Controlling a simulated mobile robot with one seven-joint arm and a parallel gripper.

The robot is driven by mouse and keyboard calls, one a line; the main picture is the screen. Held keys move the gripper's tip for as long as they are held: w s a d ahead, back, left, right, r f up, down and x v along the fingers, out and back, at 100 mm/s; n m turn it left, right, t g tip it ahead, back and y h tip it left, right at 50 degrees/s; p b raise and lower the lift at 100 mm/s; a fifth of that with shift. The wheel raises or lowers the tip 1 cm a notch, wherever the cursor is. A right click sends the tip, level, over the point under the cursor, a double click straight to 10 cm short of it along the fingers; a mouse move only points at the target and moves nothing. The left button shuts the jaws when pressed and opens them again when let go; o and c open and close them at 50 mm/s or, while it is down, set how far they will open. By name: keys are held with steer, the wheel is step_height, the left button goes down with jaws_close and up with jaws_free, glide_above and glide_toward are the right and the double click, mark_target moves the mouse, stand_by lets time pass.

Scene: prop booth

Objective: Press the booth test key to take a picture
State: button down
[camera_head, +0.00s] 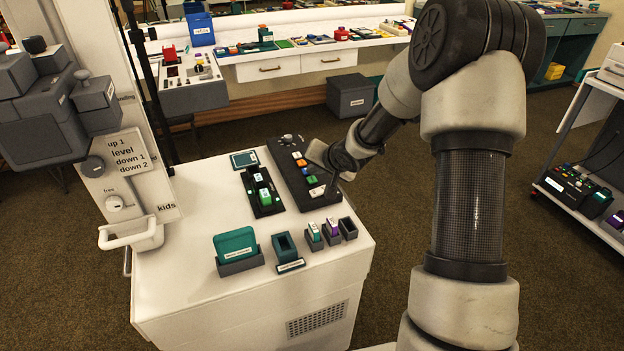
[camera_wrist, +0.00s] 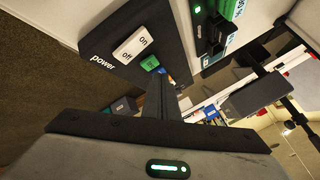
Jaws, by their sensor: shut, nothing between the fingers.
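A dark control panel (camera_head: 293,172) lies on the white cabinet top, with a column of coloured keys. A green key (camera_head: 311,180) sits beside a white power rocker (camera_head: 317,191); orange and pale keys lie farther up. In the wrist view the rocker (camera_wrist: 134,44) reads "on" and "off", and the green key (camera_wrist: 150,63) is close to my fingertips, with a blue key partly hidden behind it. My gripper (camera_head: 318,158) is at the panel's right edge, near the keys. Its shut, empty fingers (camera_wrist: 158,92) point at the panel. I cannot tell whether they touch a key, nor which is the test key.
On the cabinet (camera_head: 200,215) beside the panel stand a black unit with a green block (camera_head: 265,197), a teal card holder (camera_head: 236,246) and several small slotted holders (camera_head: 330,232). A grey camera head (camera_head: 45,110) is at the left. A long counter (camera_head: 290,50) runs behind.

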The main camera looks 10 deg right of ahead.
mark_target(314, 182)
steer(key=shift+f, duration=0.1)
steer(key=shift+f, duration=0.35)
steer(key=shift+f+b, duration=0.4)
steer(key=shift+b, duration=0.05)
stand_by(0.4)
steer(key=shift+r, duration=0.1)
steer(key=shift+r+p, duration=0.75)
steer(key=shift+p, duration=0.2)
step_height(314, 182, up, 5)
steer(key=p, duration=0.5)
steer(key=shift+r, duration=0.1)
